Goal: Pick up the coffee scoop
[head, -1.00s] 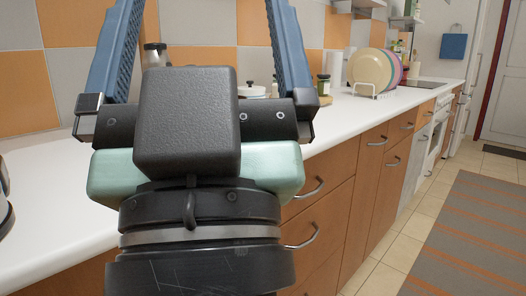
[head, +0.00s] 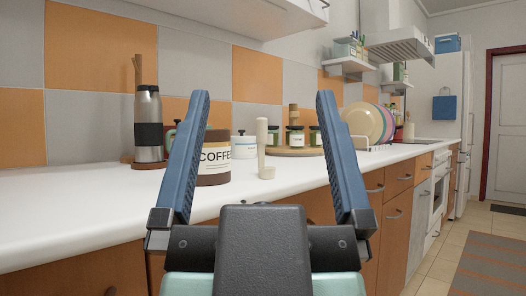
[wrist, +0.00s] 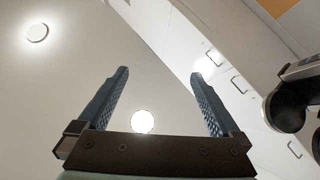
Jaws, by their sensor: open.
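In the head view a cream coffee scoop (head: 262,140) stands on the white counter with its long handle up and its small cup at the bottom. It shows between my fingers, just right of a canister lettered COFFEE (head: 214,178), which my left finger partly covers. My gripper (head: 263,95) is open and empty, in front of the counter and nearer the camera than the scoop, fingers pointing up. In the wrist view my gripper (wrist: 160,74) is open against the ceiling; the scoop does not show there.
A steel grinder-like item (head: 149,125) stands left of the canister. A white pot (head: 244,147) and jars on a wooden tray (head: 295,152) stand behind. Plates in a rack (head: 365,122) are farther right. Wall cabinets (head: 250,12) hang above. The front left counter (head: 75,215) is clear.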

